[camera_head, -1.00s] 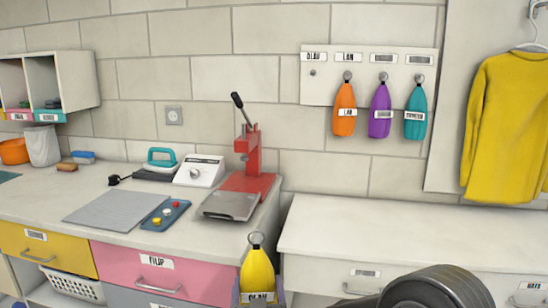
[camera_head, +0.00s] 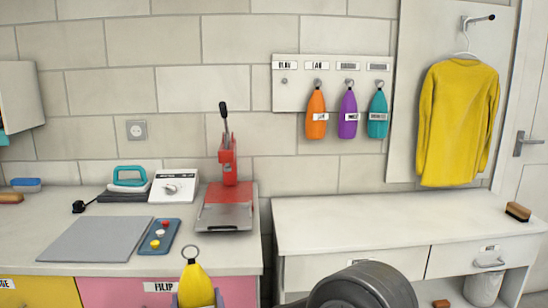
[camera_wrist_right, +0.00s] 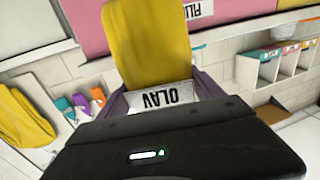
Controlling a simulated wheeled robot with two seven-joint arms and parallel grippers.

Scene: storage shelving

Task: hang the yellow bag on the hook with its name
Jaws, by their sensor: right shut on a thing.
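The yellow bag (camera_head: 195,283) is upright with a metal ring on top, low in the middle of the head view. My right gripper (camera_head: 199,302) is shut on its lower part. The right wrist view shows the bag (camera_wrist_right: 147,40) between the jaws, with a white label reading OLAV. The hook board (camera_head: 290,100) is on the wall. Its leftmost hook (camera_head: 284,81) is bare, under a label (camera_head: 285,65) that seems to read OLAV. Orange (camera_head: 316,112), purple (camera_head: 348,113) and teal (camera_head: 378,113) bags hang on the other hooks. My left gripper is out of view.
A counter at left holds a red press (camera_head: 228,185), a white device (camera_head: 174,186), a grey mat (camera_head: 97,240) and a button panel (camera_head: 160,235). A white desk (camera_head: 390,222) stands below the board, its top mostly clear. A yellow shirt (camera_head: 458,122) hangs at right.

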